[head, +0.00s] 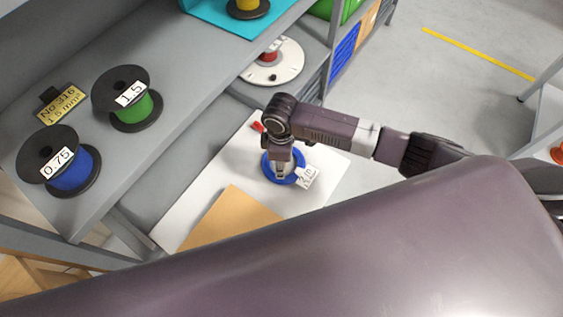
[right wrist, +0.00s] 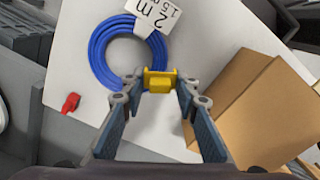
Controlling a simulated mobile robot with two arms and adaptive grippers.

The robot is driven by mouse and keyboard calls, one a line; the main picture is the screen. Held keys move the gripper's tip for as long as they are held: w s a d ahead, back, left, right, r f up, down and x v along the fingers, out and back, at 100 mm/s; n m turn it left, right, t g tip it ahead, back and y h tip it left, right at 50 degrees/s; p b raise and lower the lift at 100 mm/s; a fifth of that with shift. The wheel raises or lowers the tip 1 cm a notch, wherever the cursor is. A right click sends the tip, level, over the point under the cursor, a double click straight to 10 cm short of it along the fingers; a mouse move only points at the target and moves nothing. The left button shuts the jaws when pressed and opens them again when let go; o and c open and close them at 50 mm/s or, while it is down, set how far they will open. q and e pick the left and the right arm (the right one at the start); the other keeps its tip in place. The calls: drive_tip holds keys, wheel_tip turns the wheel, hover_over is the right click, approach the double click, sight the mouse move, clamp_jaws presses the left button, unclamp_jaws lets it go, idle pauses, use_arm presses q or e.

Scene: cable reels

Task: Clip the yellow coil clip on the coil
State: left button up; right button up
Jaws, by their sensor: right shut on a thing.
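A blue cable coil (head: 266,168) lies flat on a white board, partly hidden under my right gripper (head: 281,174). In that view the clip is at the coil's lower right edge. I cannot tell whether they touch. The clip is hidden in the head view. My left gripper is not in view.
A cardboard box (head: 231,216) stands on the white board (head: 207,182), beside the right gripper in the wrist view. A small red clip (right wrist: 70,102) lies left of the coil. A grey shelf holds green (head: 137,108) and blue (head: 73,170) cable reels.

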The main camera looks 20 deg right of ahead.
drive_tip(key=shift+f, duration=0.45)
wheel_tip(320, 180, down, 4)
drive_tip(key=b, duration=0.5)
drive_tip(key=shift+s+f+p, duration=0.1)
drive_tip(key=shift+f+p, duration=0.2)
drive_tip(key=shift+p, duration=0.15)
idle(0.8)
drive_tip(key=shift+f+b, duration=0.3)
drive_tip(key=shift+f, duration=0.85)
idle(0.8)
drive_tip(key=shift+s+d+f, duration=0.1)
drive_tip(key=shift+s+f, duration=0.05)
idle(0.3)
drive_tip(key=o, duration=1.1)
drive_tip(key=shift+o, duration=0.7)
